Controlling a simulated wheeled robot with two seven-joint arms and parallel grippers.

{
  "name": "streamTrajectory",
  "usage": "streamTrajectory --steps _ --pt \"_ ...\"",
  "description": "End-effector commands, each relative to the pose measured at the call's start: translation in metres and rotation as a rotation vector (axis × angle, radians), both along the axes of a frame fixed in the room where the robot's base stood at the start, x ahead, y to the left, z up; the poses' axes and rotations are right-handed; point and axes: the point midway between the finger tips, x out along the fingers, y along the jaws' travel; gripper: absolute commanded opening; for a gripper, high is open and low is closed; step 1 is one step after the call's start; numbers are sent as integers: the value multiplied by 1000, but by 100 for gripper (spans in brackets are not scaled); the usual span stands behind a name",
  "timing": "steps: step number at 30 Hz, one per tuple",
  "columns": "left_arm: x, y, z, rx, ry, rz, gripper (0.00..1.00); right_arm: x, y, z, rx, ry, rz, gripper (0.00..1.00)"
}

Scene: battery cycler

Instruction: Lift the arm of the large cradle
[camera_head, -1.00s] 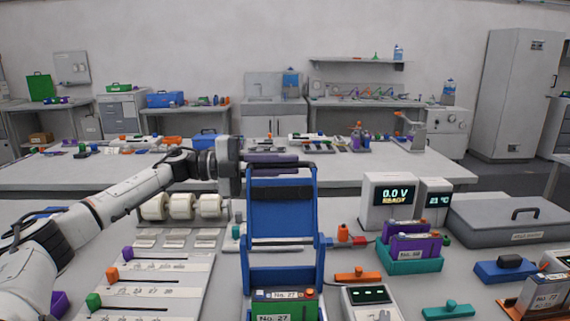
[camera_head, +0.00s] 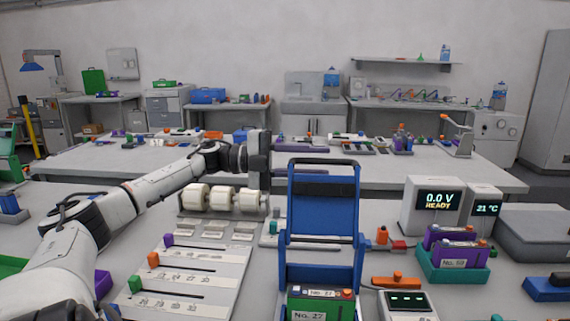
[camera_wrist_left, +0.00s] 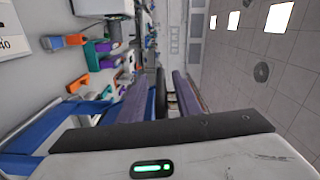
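The large cradle is a blue frame (camera_head: 321,214) with its arm standing raised and a dark crossbar at its top. It holds a green battery labelled No. 27 (camera_head: 312,314) at its base. My left gripper (camera_head: 318,160) comes in from the left at the height of the crossbar. Contact cannot be told. My right gripper is out of view.
White rollers (camera_head: 222,198) and a slider panel (camera_head: 190,275) lie left of the cradle. At right are a 0.0 V READY meter (camera_head: 432,205), a teal tray (camera_head: 455,273) with purple batteries and an orange connector (camera_head: 396,281). A far bench (camera_head: 420,175) stands behind.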

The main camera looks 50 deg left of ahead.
Motion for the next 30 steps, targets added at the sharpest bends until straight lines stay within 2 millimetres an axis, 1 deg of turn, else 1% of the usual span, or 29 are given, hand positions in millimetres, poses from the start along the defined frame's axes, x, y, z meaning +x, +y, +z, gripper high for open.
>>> streamTrajectory --steps 1,15,21,30 --pt "-4 4 -4 1 5 2 31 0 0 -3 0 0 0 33" --pt "-50 46 0 -1 -1 2 31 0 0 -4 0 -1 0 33" --pt "-58 53 0 1 -1 1 31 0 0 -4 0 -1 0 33" --pt "-58 53 0 1 -1 1 31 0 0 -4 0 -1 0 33"
